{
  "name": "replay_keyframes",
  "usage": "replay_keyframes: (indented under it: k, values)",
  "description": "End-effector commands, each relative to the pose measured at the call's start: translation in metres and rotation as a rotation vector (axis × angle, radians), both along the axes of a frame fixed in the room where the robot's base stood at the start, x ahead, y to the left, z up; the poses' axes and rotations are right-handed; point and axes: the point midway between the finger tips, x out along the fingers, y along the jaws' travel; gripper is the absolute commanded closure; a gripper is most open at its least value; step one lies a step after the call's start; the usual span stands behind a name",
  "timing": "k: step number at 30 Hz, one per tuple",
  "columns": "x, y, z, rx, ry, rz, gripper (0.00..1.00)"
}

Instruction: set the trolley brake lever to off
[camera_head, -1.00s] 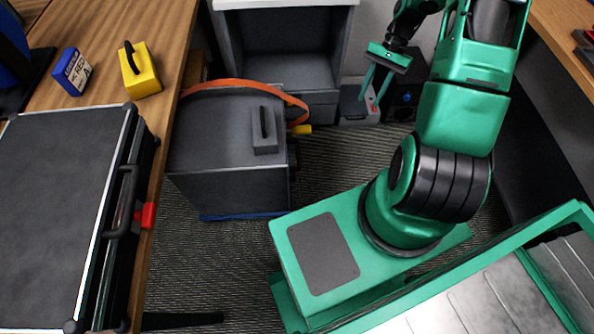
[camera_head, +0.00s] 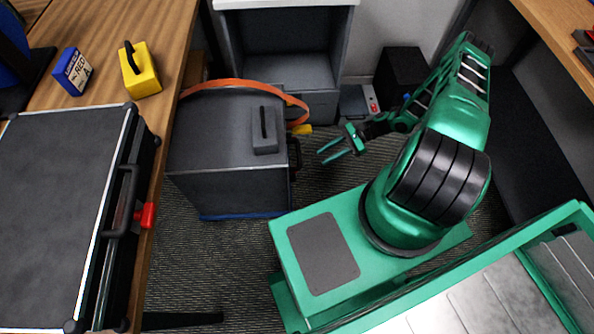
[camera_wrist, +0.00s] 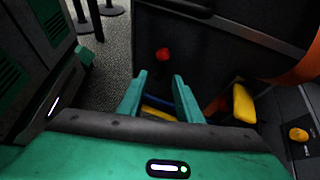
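A dark grey trolley-like box (camera_head: 230,190) stands on the floor left of my gripper. In the wrist view a red knob (camera_wrist: 163,54) shows on or before a dark face (camera_wrist: 200,60), ahead of and above my fingertips. I cannot tell for sure whether this knob is the brake lever, or its setting. My gripper (camera_head: 322,157) is open and apart from the box's right side, pointing left. In the wrist view my gripper (camera_wrist: 157,80) shows both fingers spread, with yellow and blue strips visible behind the gap. The box's right side is mostly hidden in the head view.
An orange strap (camera_head: 240,84) arches over the box, with a yellow piece (camera_head: 301,129) near its end. A small grey unit with a red part (camera_head: 372,105) sits behind. A black case (camera_head: 60,190) lies on the left table. Patterned floor is clear between gripper and box.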

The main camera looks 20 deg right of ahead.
Motion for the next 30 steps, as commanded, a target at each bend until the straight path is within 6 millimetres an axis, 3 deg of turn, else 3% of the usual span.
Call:
replay_keyframes:
  k: [4, 13, 24, 30]
  values:
    - [-0.002, 0.016, -0.018, 0.052, 0.016, -0.060, 0.68]
    - [0.000, 0.037, -0.030, 0.076, 0.024, -0.085, 0.68]
    - [0.006, 0.094, -0.055, 0.074, 0.024, -0.084, 0.68]
    - [0.009, 0.115, -0.063, 0.073, 0.023, -0.084, 0.68]
